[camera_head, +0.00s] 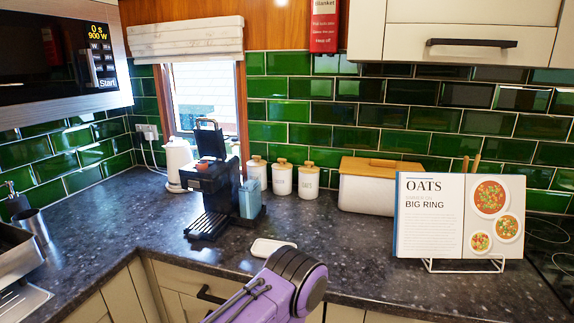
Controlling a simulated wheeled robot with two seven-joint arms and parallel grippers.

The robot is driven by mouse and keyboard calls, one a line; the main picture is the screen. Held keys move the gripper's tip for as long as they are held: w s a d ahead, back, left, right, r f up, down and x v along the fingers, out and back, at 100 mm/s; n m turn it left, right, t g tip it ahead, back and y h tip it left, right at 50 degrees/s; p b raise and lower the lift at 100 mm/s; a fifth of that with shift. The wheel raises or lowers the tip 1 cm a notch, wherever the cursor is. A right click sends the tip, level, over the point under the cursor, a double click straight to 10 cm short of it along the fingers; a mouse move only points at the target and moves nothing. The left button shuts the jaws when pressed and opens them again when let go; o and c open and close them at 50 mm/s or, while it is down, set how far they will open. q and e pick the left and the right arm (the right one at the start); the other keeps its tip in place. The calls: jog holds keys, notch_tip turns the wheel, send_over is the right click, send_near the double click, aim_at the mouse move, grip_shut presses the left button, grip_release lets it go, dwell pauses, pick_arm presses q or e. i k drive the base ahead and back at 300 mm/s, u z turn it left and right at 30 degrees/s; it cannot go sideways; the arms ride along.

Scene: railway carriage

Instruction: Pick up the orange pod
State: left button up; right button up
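A black coffee machine (207,187) stands on the dark counter at left centre, with its lid (211,141) raised. A small orange-brown patch (203,166) shows at the top of the machine, below the raised lid. It may be the orange pod, but it is too small to tell. No other orange pod is clear on the counter. A purple and black part of my arm comes up from the bottom centre. No gripper fingers show, and I cannot tell which arm it is.
A small white dish (272,247) lies near the counter's front edge. White kettle (178,163), lidded canisters (282,179), a bread bin (370,192) and a cookbook on a stand (459,215) line the counter. The counter (335,250) is clear between the dish and the cookbook.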

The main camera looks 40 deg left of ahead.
aim_at(200, 164)
jog(key=z, duration=0.8)
jog(key=k, duration=1.15)
jog(key=u, duration=1.45)
jog(key=i, duration=0.5)
